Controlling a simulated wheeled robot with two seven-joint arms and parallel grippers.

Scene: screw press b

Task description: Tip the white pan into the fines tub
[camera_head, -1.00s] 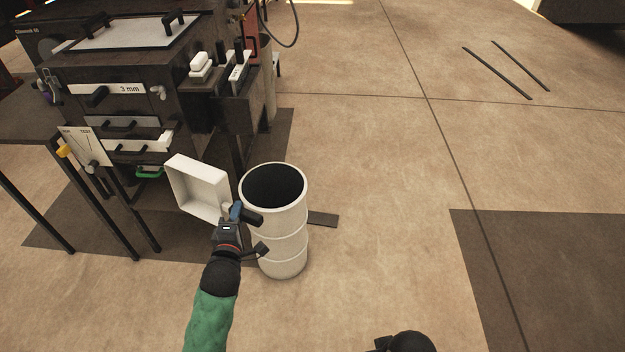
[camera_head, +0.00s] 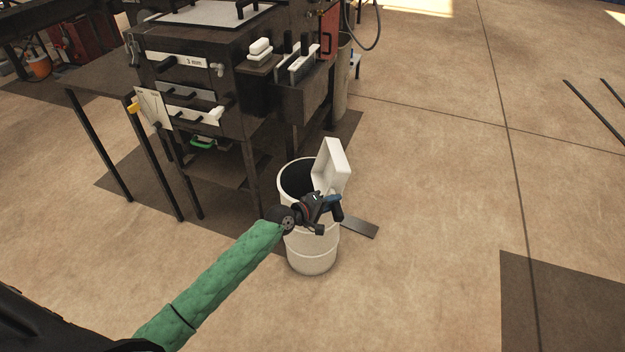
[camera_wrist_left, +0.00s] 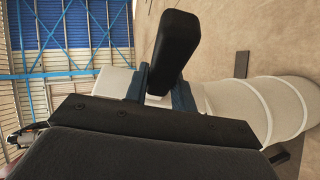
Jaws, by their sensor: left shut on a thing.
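The white pan (camera_head: 334,168) is tilted steeply up on its side above the right part of the fines tub's mouth. The tub is a tall white ribbed drum (camera_head: 312,254) with a dark inside, upright on the floor. My left gripper (camera_head: 333,203) is shut on the pan's near edge, in front of the tub's rim. In the left wrist view a white strip of the pan (camera_wrist_left: 112,82) shows behind the fingers, and the tub (camera_wrist_left: 262,108) lies to the right. Whether anything is in the pan or tub cannot be seen. My right gripper is not in view.
A dark screening machine (camera_head: 190,85) with drawers stands behind and left of the tub. A dark table (camera_head: 90,78) with thin legs is further left. A flat dark plate (camera_head: 360,228) lies on the floor right of the tub.

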